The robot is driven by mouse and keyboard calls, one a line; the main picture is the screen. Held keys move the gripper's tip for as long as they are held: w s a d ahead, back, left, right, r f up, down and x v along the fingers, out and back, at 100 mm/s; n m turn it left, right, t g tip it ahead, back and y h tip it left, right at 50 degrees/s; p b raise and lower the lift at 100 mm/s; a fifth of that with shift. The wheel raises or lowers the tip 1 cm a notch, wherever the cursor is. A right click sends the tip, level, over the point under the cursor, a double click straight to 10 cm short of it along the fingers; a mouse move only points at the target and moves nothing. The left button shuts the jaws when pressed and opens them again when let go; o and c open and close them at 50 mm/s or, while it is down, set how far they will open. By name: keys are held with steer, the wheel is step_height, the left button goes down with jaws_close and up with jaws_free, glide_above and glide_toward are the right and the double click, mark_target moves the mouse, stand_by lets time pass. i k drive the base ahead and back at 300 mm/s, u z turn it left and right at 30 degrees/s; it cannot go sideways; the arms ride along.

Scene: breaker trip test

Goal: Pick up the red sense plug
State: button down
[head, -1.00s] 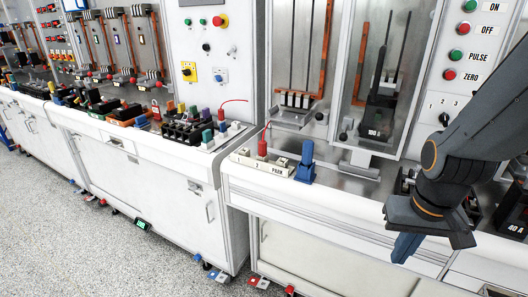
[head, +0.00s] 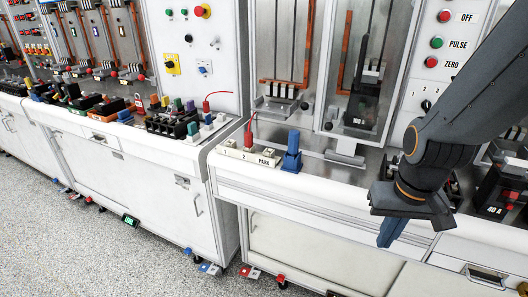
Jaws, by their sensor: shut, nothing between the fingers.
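The red sense plug (head: 248,140) stands upright in the white holder strip (head: 232,155) marked 1, 2 and PARK, at its left part. A thin red lead rises from its top. My gripper (head: 388,240) hangs at the right, in front of the bench's front edge, pointing down. It is well apart from the plug, to the right and nearer. Its fingers look together with nothing between them, partly hidden by the wrist.
A blue upright piece (head: 292,155) stands at the strip's right end. A second red-leaded plug (head: 206,107) stands on the left bench. Black breakers, one marked 40 A (head: 500,190), sit at the right. A glazed bay (head: 365,70) stands behind. The bench front between strip and gripper is clear.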

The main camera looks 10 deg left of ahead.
mark_target(249, 138)
steer(key=u, duration=0.15)
steer(key=k, duration=0.45)
steer(key=u, duration=1.3)
steer(key=i, duration=0.6)
steer(key=z, duration=0.75)
steer(key=i, duration=0.45)
steer(key=z, duration=0.55)
